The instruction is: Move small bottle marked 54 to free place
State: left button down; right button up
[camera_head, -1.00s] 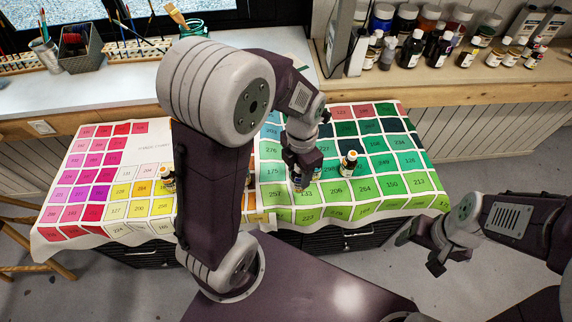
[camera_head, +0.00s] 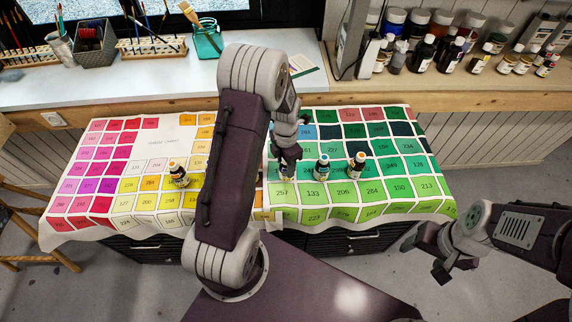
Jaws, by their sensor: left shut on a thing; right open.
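My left gripper (camera_head: 287,166) is low over the chart cloth (camera_head: 313,192), near the green square marked 257, and is shut on a small dark thing, probably a bottle, mostly hidden by the fingers. Just right of it stand two small dark bottles, one with a pale-topped cap (camera_head: 322,167) and one with an orange cap (camera_head: 357,165). Another small bottle with an orange cap (camera_head: 178,175) stands on the yellow squares to the left. No bottle number is readable, so I cannot tell which is 54. My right gripper (camera_head: 424,259) is open and empty, in front of the table's right side.
Paint bottles (camera_head: 425,52) crowd the shelf at back right. Brushes, a wire basket (camera_head: 95,46) and a green jar (camera_head: 207,40) stand on the back counter. Many printed squares at the left and right are clear. My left arm hides the chart's middle.

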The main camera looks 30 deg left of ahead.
pick_arm(q)
jog(key=shift+s+f, duration=0.1)
jog(key=shift+f, duration=0.05)
jog(key=c, duration=0.7)
grip_release()
